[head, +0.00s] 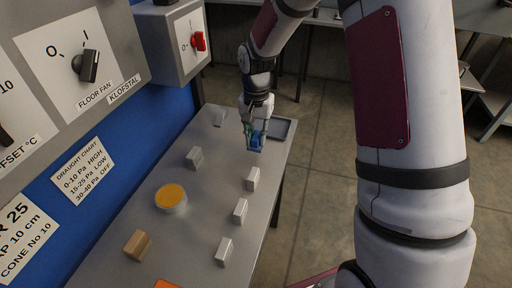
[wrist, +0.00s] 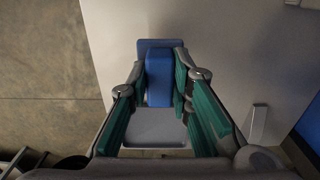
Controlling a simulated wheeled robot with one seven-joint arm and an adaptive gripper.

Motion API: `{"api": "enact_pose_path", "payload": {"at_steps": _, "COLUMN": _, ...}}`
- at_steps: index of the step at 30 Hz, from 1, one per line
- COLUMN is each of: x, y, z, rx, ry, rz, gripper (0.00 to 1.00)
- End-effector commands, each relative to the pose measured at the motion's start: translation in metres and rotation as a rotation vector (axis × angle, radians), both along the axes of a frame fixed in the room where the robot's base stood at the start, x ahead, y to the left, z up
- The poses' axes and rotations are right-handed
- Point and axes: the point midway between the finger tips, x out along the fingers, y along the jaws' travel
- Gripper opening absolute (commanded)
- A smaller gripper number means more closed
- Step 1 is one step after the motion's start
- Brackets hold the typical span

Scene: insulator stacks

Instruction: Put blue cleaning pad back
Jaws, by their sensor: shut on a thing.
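The blue cleaning pad (head: 257,143) is at the far end of the grey table, between the fingers of my gripper (head: 256,132). In the wrist view my gripper (wrist: 158,75) is shut on the blue pad (wrist: 158,85), with a teal-lined finger on each side. A shallow grey tray (head: 284,127) with a raised rim lies at the table's far right corner, just right of the pad. A flat grey surface, apparently this tray (wrist: 155,138), shows beyond the fingers in the wrist view. I cannot tell how high the pad is above it.
Several pale insulator blocks, such as one at the right edge (head: 252,179), stand on the table (head: 205,215). A round tin with an orange-yellow top (head: 171,197) and a tan block (head: 137,245) are nearer. A control panel (head: 75,65) borders the left.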

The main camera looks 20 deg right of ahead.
Motion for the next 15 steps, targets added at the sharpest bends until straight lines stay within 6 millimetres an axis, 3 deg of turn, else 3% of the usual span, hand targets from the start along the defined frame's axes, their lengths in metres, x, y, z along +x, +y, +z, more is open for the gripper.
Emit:
{"api": "enact_pose_path", "payload": {"at_steps": 12, "x": 0.000, "y": 0.000, "z": -0.042, "rx": 0.000, "ry": 0.001, "rz": 0.001, "gripper": 0.00}}
{"api": "enact_pose_path", "payload": {"at_steps": 15, "x": 0.000, "y": 0.000, "z": -0.043, "rx": 0.000, "ry": -0.002, "rz": 0.000, "gripper": 0.00}}
